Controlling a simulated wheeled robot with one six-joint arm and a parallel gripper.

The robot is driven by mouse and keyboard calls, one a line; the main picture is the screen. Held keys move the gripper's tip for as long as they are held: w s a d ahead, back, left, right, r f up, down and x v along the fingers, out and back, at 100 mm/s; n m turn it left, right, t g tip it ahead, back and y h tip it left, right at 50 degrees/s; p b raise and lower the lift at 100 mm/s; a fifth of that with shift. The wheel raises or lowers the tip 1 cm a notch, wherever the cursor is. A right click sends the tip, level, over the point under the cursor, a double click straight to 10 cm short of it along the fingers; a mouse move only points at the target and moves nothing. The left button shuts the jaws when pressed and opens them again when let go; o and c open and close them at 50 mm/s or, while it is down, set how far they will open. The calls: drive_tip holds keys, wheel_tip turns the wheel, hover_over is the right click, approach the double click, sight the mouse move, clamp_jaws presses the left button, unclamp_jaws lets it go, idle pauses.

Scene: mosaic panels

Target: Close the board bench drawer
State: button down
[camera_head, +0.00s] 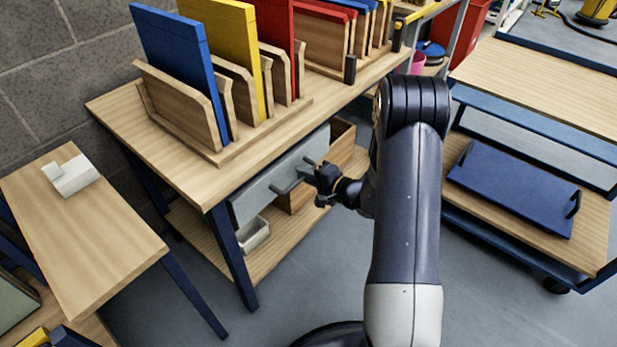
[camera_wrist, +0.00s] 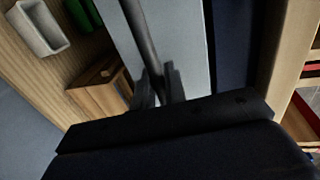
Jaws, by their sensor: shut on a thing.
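The board bench (camera_head: 185,165) has a wooden top on dark blue legs. The grey front of its drawer (camera_head: 255,188) shows just below the top's edge; how far it stands out I cannot tell. A grey bar handle (camera_head: 285,186) runs along this front. My gripper (camera_head: 318,176) is at the right part of the handle, its fingers shut on the bar. In the wrist view the handle (camera_wrist: 138,32) runs down between the two dark fingers (camera_wrist: 158,88), in front of the grey drawer front (camera_wrist: 185,45). The drawer's inside is hidden.
A wooden box (camera_head: 343,133) and a white bin (camera_head: 254,235) stand on the bench's lower shelf. Coloured boards (camera_head: 180,60) stand in racks on top. A small table (camera_head: 85,235) is at left, a cart with a blue tray (camera_head: 515,188) at right. Floor between is clear.

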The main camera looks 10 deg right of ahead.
drive_tip(key=x, duration=0.1)
drive_tip(key=b+x, duration=0.1)
drive_tip(key=x, duration=0.1)
drive_tip(key=shift+w+a+r+b, duration=0.2)
drive_tip(key=shift+w+b, duration=0.1)
drive_tip(key=shift+b, duration=0.05)
drive_tip(key=shift+r, duration=0.2)
drive_tip(key=c, duration=1.6)
unclamp_jaws()
drive_tip(key=shift+f, duration=0.1)
drive_tip(key=shift+o, duration=0.2)
drive_tip(key=p, duration=0.1)
approach(294, 168)
drive_tip(key=shift+s+d, duration=0.45)
drive_tip(key=shift+s, duration=0.15)
